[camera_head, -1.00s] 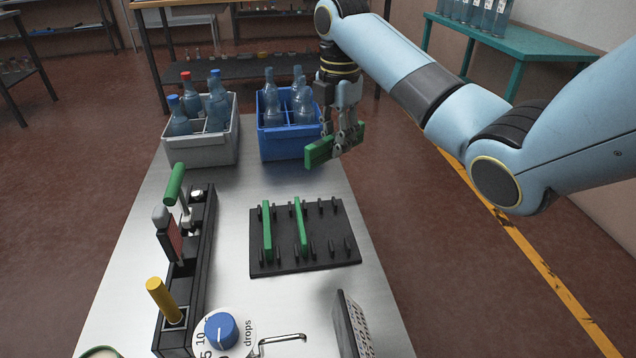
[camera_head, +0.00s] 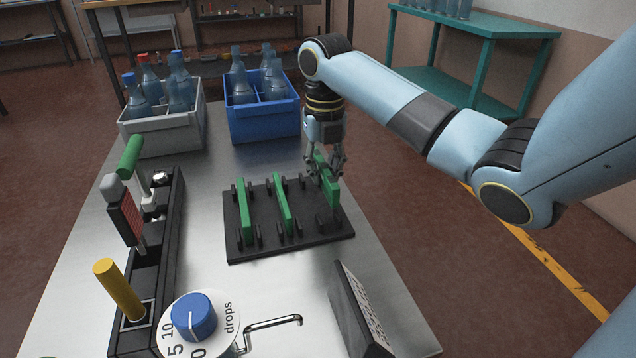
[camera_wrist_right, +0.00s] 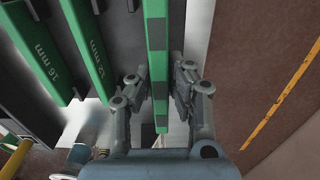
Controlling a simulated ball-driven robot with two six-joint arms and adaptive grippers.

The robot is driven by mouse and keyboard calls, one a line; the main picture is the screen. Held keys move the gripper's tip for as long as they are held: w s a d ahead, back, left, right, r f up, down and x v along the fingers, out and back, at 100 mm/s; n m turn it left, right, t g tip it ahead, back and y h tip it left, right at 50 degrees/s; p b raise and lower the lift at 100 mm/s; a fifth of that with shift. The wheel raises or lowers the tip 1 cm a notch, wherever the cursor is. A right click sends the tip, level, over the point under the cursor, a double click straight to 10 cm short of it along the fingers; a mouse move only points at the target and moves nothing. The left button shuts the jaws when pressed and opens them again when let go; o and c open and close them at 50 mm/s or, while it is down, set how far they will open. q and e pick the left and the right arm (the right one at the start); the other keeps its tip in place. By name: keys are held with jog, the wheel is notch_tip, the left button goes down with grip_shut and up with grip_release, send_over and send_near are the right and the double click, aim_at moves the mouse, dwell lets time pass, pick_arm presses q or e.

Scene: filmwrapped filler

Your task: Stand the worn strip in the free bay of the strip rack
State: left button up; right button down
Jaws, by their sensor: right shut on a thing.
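The strip rack (camera_head: 264,207) is a black plate with short pegs on the metal table. Two green strips stand in it, in the left bay (camera_head: 245,212) and the middle bay (camera_head: 283,205). My right gripper (camera_head: 325,170) is shut on the worn strip (camera_head: 331,191), a green bar, over the rack's right bay. The strip runs lengthwise, roughly parallel to the others. Whether its lower edge touches the rack is unclear. In the right wrist view the worn strip (camera_wrist_right: 158,50) shows dark patches between my fingers (camera_wrist_right: 160,85); a neighbouring strip (camera_wrist_right: 42,45) reads "16 mm".
A blue crate (camera_head: 262,123) and a grey crate (camera_head: 165,135) with bottles stand behind the rack. A black fixture with a green handle (camera_head: 130,155) and yellow post (camera_head: 118,290) is left. A blue knob (camera_head: 194,317) and a dark perforated panel (camera_head: 358,312) are in front.

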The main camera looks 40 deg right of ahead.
aim_at(318, 203)
jog(key=shift+w+a+f, duration=0.3)
jog(key=shift+a+f, duration=0.1)
jog(key=shift+a, duration=0.05)
notch_tip(318, 203, down, 4)
jog(key=shift+r+b, duration=0.2)
jog(key=shift+b, duration=0.55)
jog(key=shift+f, duration=0.2)
jog(key=shift+r, duration=0.1)
jog(key=c, duration=1.3)
grip_release()
jog(key=shift+o, duration=0.2)
notch_tip(318, 203, up, 12)
jog(key=p, duration=0.3)
jog(key=shift+p, duration=0.35)
